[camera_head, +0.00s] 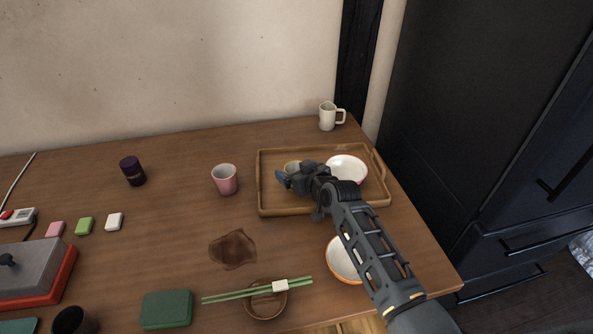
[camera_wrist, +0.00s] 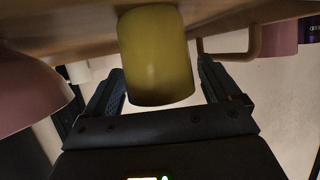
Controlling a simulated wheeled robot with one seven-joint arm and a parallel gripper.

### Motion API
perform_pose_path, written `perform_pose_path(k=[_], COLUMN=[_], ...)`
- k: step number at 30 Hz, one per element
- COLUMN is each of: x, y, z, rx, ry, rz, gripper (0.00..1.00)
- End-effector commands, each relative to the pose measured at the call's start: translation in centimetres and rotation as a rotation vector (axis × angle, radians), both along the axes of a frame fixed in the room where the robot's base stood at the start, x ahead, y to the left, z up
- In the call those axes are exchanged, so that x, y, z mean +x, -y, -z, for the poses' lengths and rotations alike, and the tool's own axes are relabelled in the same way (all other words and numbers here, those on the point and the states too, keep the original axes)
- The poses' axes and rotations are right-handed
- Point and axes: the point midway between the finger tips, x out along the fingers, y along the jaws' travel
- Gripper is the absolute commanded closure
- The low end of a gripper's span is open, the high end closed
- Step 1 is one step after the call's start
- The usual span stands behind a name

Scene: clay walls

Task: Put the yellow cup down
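The yellow cup (camera_wrist: 158,58) shows large in the wrist view, between the two fingers of my gripper (camera_wrist: 160,72). The fingers are close to its sides; I cannot tell whether both touch it. In the head view the cup (camera_head: 291,167) shows only a little behind my gripper (camera_head: 284,181), over the left part of the wooden tray (camera_head: 286,209). My gripper and wrist hide most of it. Whether its base rests on the tray is not clear.
A white bowl (camera_head: 342,262) is under my arm.

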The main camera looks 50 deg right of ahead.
Motion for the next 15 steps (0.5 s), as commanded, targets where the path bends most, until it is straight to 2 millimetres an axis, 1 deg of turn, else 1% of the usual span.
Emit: perform_pose_path(k=[1,2,8,12,15], x=[0.0,0.0,0.0,-0.1,-1.3], y=[0.0,0.0,0.0,0.0,-0.4], z=[0.0,0.0,0.0,-0.6,-0.7], rx=[0.0,0.0,0.0,0.0,0.0], ry=[0.0,0.0,0.0,0.0,0.0], rz=[0.0,0.0,0.0,0.0,0.0], gripper=[0.05,0.02,0.02,0.02,0.02])
